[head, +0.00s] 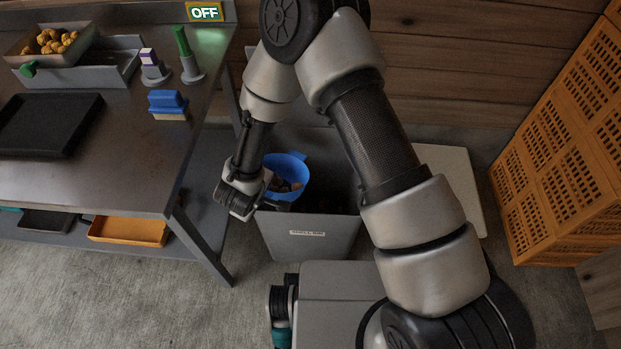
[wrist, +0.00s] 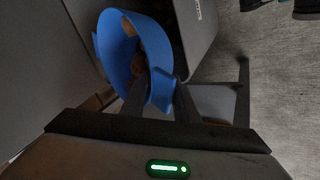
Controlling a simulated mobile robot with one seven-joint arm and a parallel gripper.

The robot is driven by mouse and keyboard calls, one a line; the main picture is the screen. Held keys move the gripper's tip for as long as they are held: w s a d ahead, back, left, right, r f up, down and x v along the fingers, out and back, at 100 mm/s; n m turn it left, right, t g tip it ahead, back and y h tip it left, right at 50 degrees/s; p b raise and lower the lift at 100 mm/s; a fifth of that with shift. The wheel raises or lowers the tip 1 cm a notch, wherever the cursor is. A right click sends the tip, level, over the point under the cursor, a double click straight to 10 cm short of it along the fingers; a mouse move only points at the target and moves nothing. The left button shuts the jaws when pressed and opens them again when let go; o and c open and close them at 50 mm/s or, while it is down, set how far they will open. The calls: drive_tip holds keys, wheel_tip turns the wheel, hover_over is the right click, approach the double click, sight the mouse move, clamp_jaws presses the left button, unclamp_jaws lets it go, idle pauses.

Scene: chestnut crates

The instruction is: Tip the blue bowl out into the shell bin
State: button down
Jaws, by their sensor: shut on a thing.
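The blue bowl (head: 289,171) is over the open grey shell bin (head: 313,236) in the head view, with brown shells inside it. My gripper (head: 262,185) is at the bowl's left side and shut on it. In the wrist view the bowl (wrist: 143,50) is tilted, with some brown pieces showing inside. The gripper's fingers (wrist: 160,100) close on its near edge. The bin's labelled wall (wrist: 200,25) lies beyond the bowl. The bin's floor is mostly hidden by the bowl and my arm.
A steel table (head: 130,150) stands left of the bin, holding a black tray (head: 48,124), a blue brush (head: 167,103) and a container of chestnuts (head: 50,42). An orange tray (head: 128,231) is on its lower shelf. Orange crates (head: 565,150) stand at the right.

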drive_tip(key=s+a+f+n+b, duration=0.1)
drive_tip(key=s+a+f+b, duration=0.1)
drive_tip(key=a+f, duration=0.2)
drive_tip(key=shift+a+n+y, duration=0.15)
drive_tip(key=shift+n+y, duration=0.15)
drive_tip(key=shift+n, duration=0.1)
drive_tip(key=shift+f, duration=0.1)
